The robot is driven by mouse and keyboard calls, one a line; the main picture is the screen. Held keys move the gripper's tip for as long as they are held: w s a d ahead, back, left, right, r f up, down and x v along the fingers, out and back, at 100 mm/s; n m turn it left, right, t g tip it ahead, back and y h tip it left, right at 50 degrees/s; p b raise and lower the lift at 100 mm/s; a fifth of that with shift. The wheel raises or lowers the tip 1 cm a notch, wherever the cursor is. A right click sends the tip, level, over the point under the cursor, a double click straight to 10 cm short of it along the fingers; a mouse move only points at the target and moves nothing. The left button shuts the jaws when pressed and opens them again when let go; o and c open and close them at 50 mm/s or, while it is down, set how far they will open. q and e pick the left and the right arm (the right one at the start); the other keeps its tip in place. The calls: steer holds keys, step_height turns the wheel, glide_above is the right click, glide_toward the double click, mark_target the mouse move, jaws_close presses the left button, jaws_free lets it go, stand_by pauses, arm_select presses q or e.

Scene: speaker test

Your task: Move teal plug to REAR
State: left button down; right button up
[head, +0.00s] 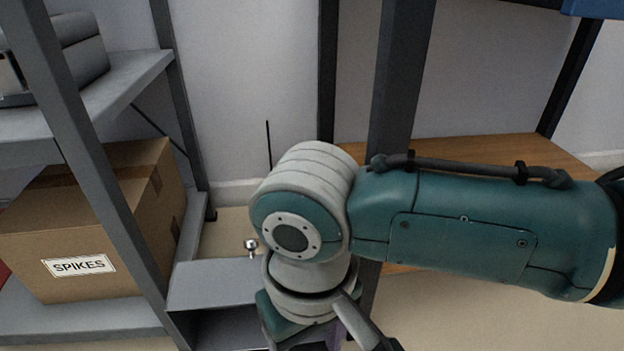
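I see no teal plug and no REAR label in the head view. A grey metal box (215,283) stands low in the middle, partly behind my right arm. It has a small shiny ball-topped knob (251,246), and its front looks dark and open. A thin black upright rod (269,145) rises behind my arm; its base is hidden. My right arm, teal and pale grey, comes in from the right and bends down in front of the box. Its wrist runs down to the bottom edge, and no fingertips show. My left gripper is not in view.
A grey shelf rack (100,165) stands at the left, holding a cardboard box marked SPIKES (150,205) and a grey device (72,50) above it. A dark-framed unit with a wooden shelf (480,148) stands behind my arm at the right. Pale floor shows at the bottom right.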

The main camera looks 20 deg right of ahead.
steer(key=s+a+r+n+t+y, duration=0.1)
steer(key=s+a+r+y, duration=0.25)
steer(key=s, duration=0.25)
steer(key=s+d+r+t+h, duration=0.1)
steer(key=s+d+r, duration=0.1)
steer(key=d, duration=0.4)
steer(key=s+d+r+t+h, duration=0.1)
steer(key=s+d+r+h, duration=0.1)
steer(key=d, duration=0.5)
steer(key=shift+s+t, duration=0.3)
steer(key=shift+s, duration=0.55)
steer(key=shift+r, duration=0.15)
